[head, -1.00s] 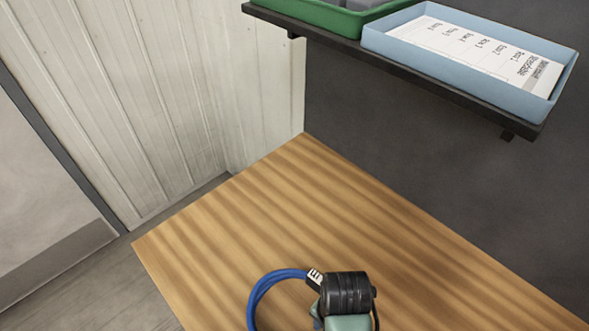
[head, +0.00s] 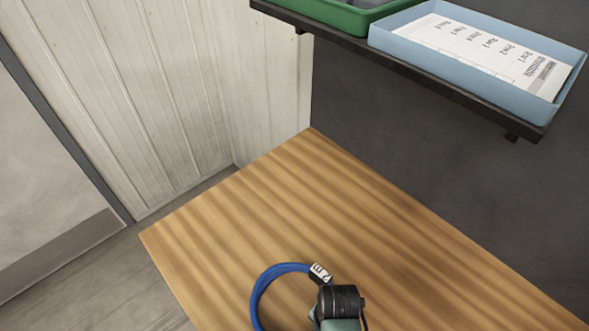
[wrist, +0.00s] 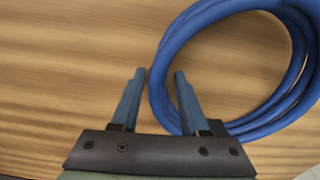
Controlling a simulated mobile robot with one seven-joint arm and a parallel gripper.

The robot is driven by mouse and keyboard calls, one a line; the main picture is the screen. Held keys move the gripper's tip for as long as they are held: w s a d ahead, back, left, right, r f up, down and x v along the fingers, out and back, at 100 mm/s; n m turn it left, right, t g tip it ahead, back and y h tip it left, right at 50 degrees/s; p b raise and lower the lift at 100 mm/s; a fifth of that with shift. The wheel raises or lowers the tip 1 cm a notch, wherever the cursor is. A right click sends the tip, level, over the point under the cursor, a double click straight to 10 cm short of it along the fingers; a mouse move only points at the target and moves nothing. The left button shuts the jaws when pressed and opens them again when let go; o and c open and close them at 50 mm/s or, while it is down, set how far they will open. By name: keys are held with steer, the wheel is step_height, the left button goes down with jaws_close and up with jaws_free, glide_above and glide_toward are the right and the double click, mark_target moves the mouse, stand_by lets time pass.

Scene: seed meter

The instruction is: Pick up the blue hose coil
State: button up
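The blue hose coil (head: 259,292) lies on the wooden table, near the bottom of the head view. A white tag (head: 320,272) with dark marks is on it. My arm hides its right part there. In the wrist view, the coil (wrist: 168,52) fills the right side as several stacked loops. My gripper (wrist: 159,74) is open, its two blue fingers apart. The coil's left side passes between the fingers in the picture, close to the right finger, which overlaps it. I cannot tell whether the fingertips are down at the hose's height. The head view hides the fingers.
The wooden table top (head: 300,200) is otherwise bare in view. A dark shelf (head: 440,75) on the grey wall holds a light blue tray (head: 400,44) with a printed sheet and a green tray (head: 340,18). A white panelled wall (head: 180,90) stands behind the table's left side.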

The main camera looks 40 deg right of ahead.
jaws_close()
steer(key=shift+r, duration=0.15)
